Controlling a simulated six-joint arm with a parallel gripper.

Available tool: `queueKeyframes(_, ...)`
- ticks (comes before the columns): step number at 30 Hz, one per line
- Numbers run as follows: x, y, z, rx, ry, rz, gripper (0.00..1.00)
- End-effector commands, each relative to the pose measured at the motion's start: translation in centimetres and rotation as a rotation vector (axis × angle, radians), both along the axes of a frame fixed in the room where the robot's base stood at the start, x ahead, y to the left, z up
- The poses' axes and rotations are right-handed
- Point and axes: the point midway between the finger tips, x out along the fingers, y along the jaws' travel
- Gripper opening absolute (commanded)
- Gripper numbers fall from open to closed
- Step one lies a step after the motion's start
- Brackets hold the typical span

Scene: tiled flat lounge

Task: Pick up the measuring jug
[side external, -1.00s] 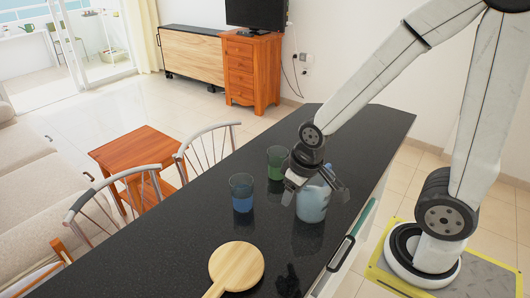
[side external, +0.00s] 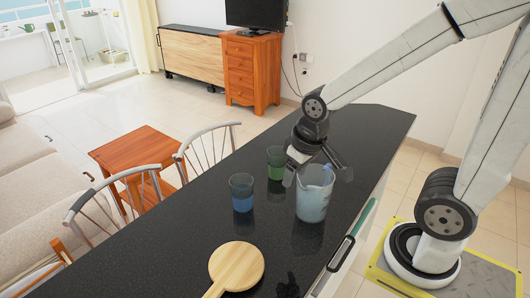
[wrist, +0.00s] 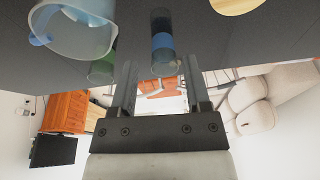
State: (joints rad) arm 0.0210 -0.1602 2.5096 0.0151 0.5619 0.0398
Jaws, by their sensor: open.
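The measuring jug (side external: 313,196) is a clear, bluish jug with a spout, standing upright on the black counter in the side view. In the wrist view the jug (wrist: 78,32) is at the upper left, outside the span of the fingers. My gripper (side external: 318,172) is open and empty, above and just behind the jug, with its fingers spread. In the wrist view my gripper (wrist: 160,80) shows its two fingers apart, with nothing held between them.
A blue-banded glass (side external: 242,194) and a green glass (side external: 276,165) stand left of the jug. A round wooden board (side external: 237,265) lies on the counter (side external: 180,255) nearer the camera. Chairs (side external: 120,190) line the counter's left side.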

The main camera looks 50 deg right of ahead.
Motion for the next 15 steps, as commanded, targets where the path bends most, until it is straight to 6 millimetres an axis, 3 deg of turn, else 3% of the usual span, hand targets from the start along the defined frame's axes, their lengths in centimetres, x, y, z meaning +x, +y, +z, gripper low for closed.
queueKeyframes(8, 0.2, -2.6, -0.2, 0.099, 0.016, -0.364, 0.61)
queueKeyframes(15, 0.3, -6.2, -0.3, 0.238, 0.029, -0.863, 0.61)
